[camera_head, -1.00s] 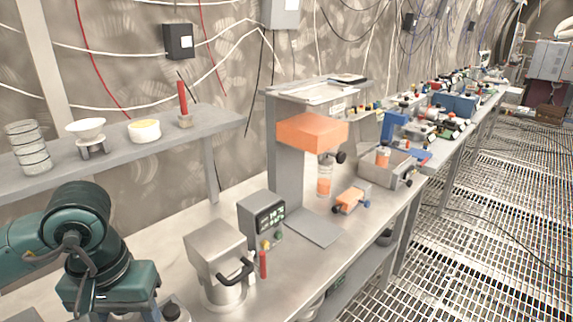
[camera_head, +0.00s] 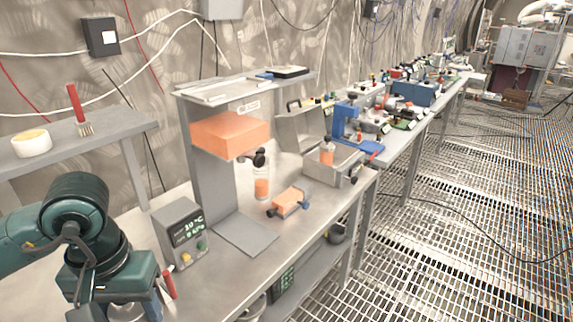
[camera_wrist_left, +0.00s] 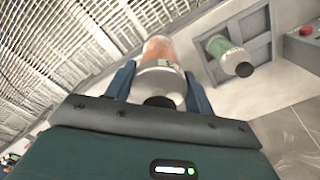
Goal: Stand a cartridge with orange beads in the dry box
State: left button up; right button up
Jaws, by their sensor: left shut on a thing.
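My left gripper (camera_wrist_left: 160,88) is shut on a cartridge with orange beads (camera_wrist_left: 158,50). The cartridge lies between the two dark blue fingers, its white collar and black end towards the camera. In the head view the left gripper's body (camera_head: 112,278) is at the lower left; the held cartridge cannot be made out there. An open grey metal box (camera_head: 318,172) stands further along the bench, with an orange-and-white cartridge (camera_head: 327,153) upright at it. I cannot tell for certain that this is the dry box. My right gripper is not in view.
A stand with an orange block (camera_head: 230,135) has another orange cartridge (camera_head: 261,185) below it. A small orange device (camera_head: 290,203) and a display box (camera_head: 182,234) are on the bench. A green-beaded cartridge (camera_wrist_left: 226,52) lies in a grey frame.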

aim_at(335, 165)
jog(key=i+l+z, duration=0.1)
jog(key=l, duration=0.35)
jog(key=i+l, duration=0.3)
jog(key=l, duration=0.15)
jog(key=i+l+z, duration=0.15)
jog(key=l, duration=0.25)
jog(key=i+l+z, duration=0.1)
jog(key=i+l, duration=0.2)
jog(key=l, duration=0.15)
jog(key=i+l, duration=0.2)
jog(key=i, duration=0.3)
jog(key=i+l, duration=0.25)
jog(key=i, duration=0.25)
jog(key=i+u, duration=0.2)
jog(key=i, duration=0.75)
